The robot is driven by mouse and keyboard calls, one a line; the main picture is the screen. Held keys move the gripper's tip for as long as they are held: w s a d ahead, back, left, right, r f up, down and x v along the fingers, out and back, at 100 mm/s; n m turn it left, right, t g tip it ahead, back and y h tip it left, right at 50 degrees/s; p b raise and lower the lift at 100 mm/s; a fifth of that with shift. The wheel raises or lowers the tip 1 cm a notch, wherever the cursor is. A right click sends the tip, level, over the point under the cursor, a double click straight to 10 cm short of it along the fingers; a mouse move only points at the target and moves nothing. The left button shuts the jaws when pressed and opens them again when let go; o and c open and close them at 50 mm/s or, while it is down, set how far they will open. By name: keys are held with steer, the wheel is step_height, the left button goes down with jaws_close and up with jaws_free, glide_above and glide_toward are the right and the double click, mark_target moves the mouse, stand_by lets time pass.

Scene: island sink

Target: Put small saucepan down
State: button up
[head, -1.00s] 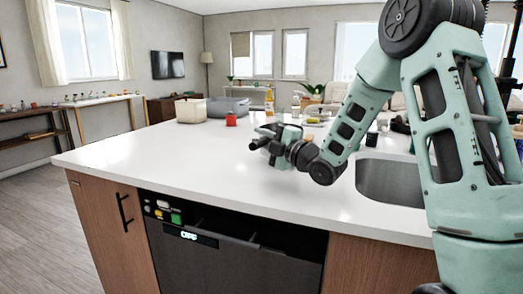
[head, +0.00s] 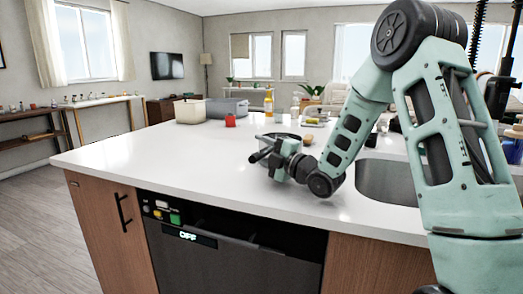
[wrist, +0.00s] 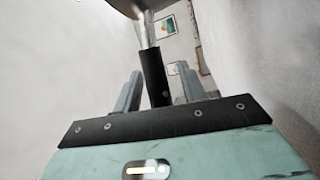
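The small saucepan (head: 284,137) shows in the head view as a grey round pan behind my gripper (head: 261,149). It appears to be at the countertop, though my gripper hides its near side and handle, so I cannot tell whether its base touches. In the wrist view, the pan's underside or wall (wrist: 127,5) is cut off at the top edge. Its dark handle (wrist: 153,75) runs down between the two fingers of my gripper (wrist: 159,70). The fingers stand apart on either side of the handle, with a gap showing at the right.
The white island counter (head: 160,160) is clear at the left and front. A red item (head: 230,121), a cream bin (head: 190,111), a grey tub (head: 227,107) and an orange bottle (head: 268,103) stand toward the back. The sink (head: 385,181) is right of my gripper.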

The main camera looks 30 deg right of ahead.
steer(key=shift+r, duration=0.1)
steer(key=shift+r+p, duration=0.15)
steer(key=shift+p, duration=0.15)
steer(key=b+v, duration=0.1)
steer(key=v, duration=0.6)
steer(key=shift+s+d, duration=0.1)
steer(key=shift+s, duration=0.2)
